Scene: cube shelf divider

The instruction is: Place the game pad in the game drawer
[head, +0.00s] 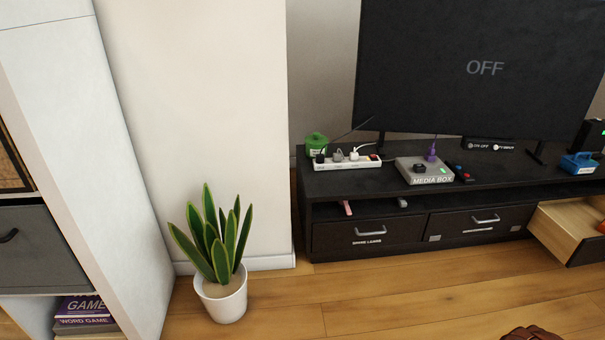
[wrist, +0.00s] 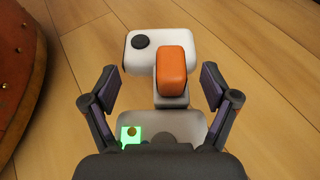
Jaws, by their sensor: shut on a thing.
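In the wrist view, my gripper (wrist: 161,88) is shut on the game pad (wrist: 141,62), a white body with a black round button and an orange block. The pad lies between the two dark fingers, above the wooden floor; its near end is partly hidden by the gripper. In the head view, an open drawer (head: 562,232) with pale wood inside stands out at the right of the dark TV cabinet (head: 330,183). Something orange-red shows at its right edge, cut off by the frame. No label on this drawer is readable. My gripper is not in the head view.
A closed spare leads drawer (head: 367,235) and another closed drawer (head: 478,223) sit left of the open one. A potted plant (head: 221,275) stands on the floor. A round brown leather piece (wrist: 18,70) is close on the left in the wrist view.

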